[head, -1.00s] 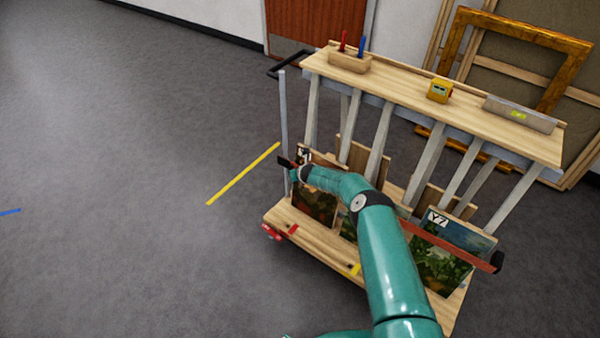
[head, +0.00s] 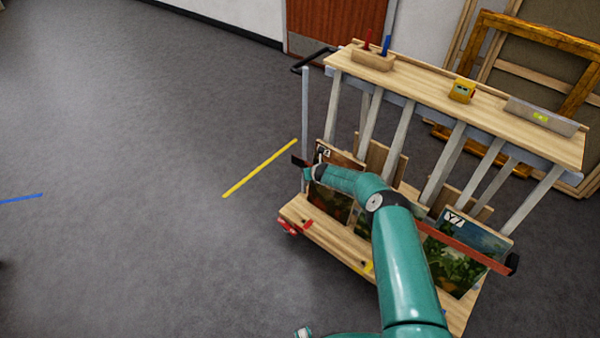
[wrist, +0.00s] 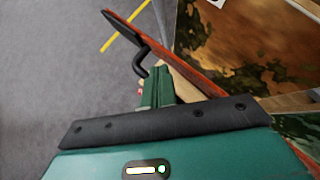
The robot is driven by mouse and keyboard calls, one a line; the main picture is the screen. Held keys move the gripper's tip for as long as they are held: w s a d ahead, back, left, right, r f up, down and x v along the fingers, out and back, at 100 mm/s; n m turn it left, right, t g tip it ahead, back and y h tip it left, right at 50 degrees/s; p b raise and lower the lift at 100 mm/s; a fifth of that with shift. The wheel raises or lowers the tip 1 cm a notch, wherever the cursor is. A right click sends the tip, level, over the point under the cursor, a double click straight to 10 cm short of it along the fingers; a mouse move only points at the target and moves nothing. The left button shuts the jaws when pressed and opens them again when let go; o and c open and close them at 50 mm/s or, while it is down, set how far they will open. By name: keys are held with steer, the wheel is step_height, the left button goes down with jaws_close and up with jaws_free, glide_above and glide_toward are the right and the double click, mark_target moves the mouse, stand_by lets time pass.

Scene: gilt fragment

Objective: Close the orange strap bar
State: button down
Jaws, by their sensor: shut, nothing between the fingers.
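The orange strap bar (head: 465,245) runs across the front of the wooden cart, from a dark knob at the right to a dark left end beside the grey corner post. My arm hides its middle. In the wrist view the bar (wrist: 190,71) slants past the front of my gripper, with a black hooked handle (wrist: 141,58) on its near side. My gripper (wrist: 159,72) is shut and empty, its tip close to the handle's bent end; I cannot tell whether they touch. In the head view my gripper (head: 309,173) is at the bar's left end.
Gilt frames (head: 555,40) lean on the wall behind. The floor (head: 150,130) to the left is clear.

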steer(key=s+a+r, duration=0.4)
steer(key=s+r, duration=0.2)
steer(key=r, duration=0.1)
steer(key=s+a+r+n+y, duration=0.1)
steer(key=a+r+n, duration=0.1)
steer(key=r+n, duration=0.5)
steer(key=s+a+r+n+y, duration=0.1)
steer(key=a+r+n, duration=0.15)
steer(key=r, duration=0.95)
steer(key=s+d+r+n+g, duration=0.1)
steer(key=s+d+r+n, duration=0.3)
steer(key=s+r+n, duration=0.9)
steer(key=s+d+r+n+g+h, duration=0.1)
steer(key=s+d+r+n, duration=0.2)
steer(key=s+d+r, duration=0.4)
steer(key=s+d+r+n+h, duration=0.25)
steer(key=s+r, duration=0.25)
steer(key=s, duration=0.5)
steer(key=s+d+n, duration=0.2)
steer(key=s+d, duration=0.3)
steer(key=s, duration=0.4)
steer(key=s+d+n+g+h, duration=0.1)
steer(key=s+d, duration=0.3)
steer(key=s, duration=0.5)
steer(key=shift+s+d+r+n, duration=0.2)
steer(key=shift+d+r+n, duration=0.2)
steer(key=shift+n, duration=0.5)
